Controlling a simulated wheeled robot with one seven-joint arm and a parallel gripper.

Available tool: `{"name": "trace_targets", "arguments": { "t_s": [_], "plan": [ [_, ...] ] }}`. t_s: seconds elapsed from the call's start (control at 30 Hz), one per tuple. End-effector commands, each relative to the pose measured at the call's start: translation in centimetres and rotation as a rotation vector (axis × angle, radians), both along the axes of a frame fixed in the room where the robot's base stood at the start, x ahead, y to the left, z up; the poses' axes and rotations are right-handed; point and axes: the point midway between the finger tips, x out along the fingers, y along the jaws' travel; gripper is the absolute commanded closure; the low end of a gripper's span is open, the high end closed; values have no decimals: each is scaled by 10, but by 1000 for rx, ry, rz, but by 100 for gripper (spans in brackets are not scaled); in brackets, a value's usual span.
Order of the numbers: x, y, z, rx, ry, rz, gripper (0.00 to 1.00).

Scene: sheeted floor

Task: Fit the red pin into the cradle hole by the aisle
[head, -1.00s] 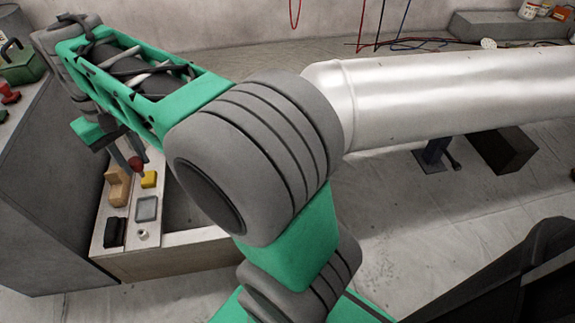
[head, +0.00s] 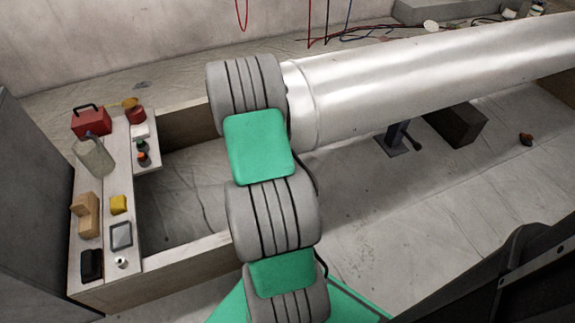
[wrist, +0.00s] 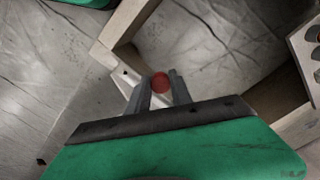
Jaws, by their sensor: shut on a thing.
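My gripper (wrist: 160,77) shows in the wrist view, its two grey fingers shut on the red pin (wrist: 160,84). The pin is seen end-on as a red disc between the fingertips. Beyond and below it are a wooden frame (wrist: 128,30) and a pale plate, apart from the pin as far as I can tell. In the head view my gripper and the pin are out of sight. I cannot make out for sure which part is the cradle hole. A small pale ring (head: 121,262) sits at the near end of the bench frame (head: 150,285).
The bench frame holds a red toolbox (head: 92,122), a jug (head: 94,157), a wooden block (head: 86,214), a yellow block (head: 119,204), a grey square tray (head: 121,236) and a black box (head: 91,265). A large metal pipe (head: 430,75) runs across the right.

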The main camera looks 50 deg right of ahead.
Motion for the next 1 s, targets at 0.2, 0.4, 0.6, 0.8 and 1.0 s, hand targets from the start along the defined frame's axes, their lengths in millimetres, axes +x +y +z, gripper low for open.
{"name": "trace_targets", "arguments": {
  "t_s": [0.2,0.4,0.6,0.8,1.0],
  "plan": [
    [-72,-77,-83,2,4,-341,100],
    [-101,-97,-112,0,-1,-463,100],
    [-102,-98,-114,-1,-1,-467,100],
    [-101,-95,-112,0,0,-465,100],
    [-101,-93,-133,1,1,-465,100]
  ]
}}
